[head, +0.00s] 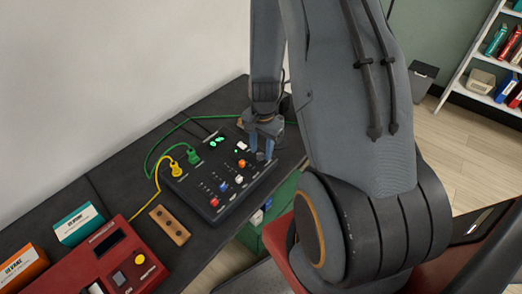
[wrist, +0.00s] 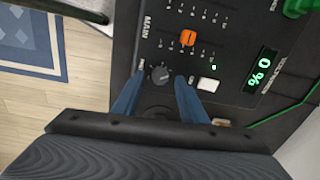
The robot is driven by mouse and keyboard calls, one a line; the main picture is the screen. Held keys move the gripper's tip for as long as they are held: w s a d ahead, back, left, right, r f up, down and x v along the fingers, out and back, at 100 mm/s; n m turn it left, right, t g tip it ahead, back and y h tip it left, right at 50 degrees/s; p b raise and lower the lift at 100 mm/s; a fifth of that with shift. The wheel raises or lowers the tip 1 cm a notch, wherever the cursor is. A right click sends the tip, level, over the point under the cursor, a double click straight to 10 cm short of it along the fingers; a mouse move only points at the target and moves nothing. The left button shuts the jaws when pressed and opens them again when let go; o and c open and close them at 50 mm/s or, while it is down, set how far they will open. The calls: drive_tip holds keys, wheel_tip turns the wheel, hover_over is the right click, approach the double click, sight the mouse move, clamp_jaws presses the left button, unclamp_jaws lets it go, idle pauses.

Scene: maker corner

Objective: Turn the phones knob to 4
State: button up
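The black mixer panel (head: 228,192) lies on the dark bench, with coloured fader caps and green lit digits. My gripper (head: 262,150) reaches down over its far right part. In the wrist view, a dark grey round knob (wrist: 161,73) sits between the blue fingertips of my gripper (wrist: 158,82). The fingers are open, one on each side, with a small gap to the knob visible. The label beside the knob is partly covered by a finger, and I cannot read the setting. An orange fader cap (wrist: 188,38), a white button (wrist: 208,84) and a display (wrist: 262,69) reading "0 %" are nearby.
Yellow (head: 176,169) and green (head: 193,156) plugs with cables stand at the mixer's left edge. A wooden block with holes (head: 169,225), a red device (head: 82,266), a teal box (head: 79,225) and an orange box (head: 22,268) occupy the near left bench.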

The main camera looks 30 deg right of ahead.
sight(262, 154)
drive_tip(key=shift+s+r+b, duration=0.1)
drive_tip(key=shift+r+b, duration=0.7)
drive_tip(key=shift+r, duration=2.8)
drive_tip(key=s+a+r+n+b, duration=0.2)
drive_tip(key=s+a+r+n, duration=0.1)
drive_tip(key=a+n, duration=0.3)
drive_tip(key=s+a+r+n+t+b, duration=0.1)
drive_tip(key=s+a+r+n+b, duration=0.1)
drive_tip(key=s+a+r+n, duration=0.2)
drive_tip(key=a+r+n, duration=0.1)
drive_tip(key=a+n, duration=0.2)
drive_tip(key=shift+s+r, duration=0.2)
drive_tip(key=shift+r, duration=0.05)
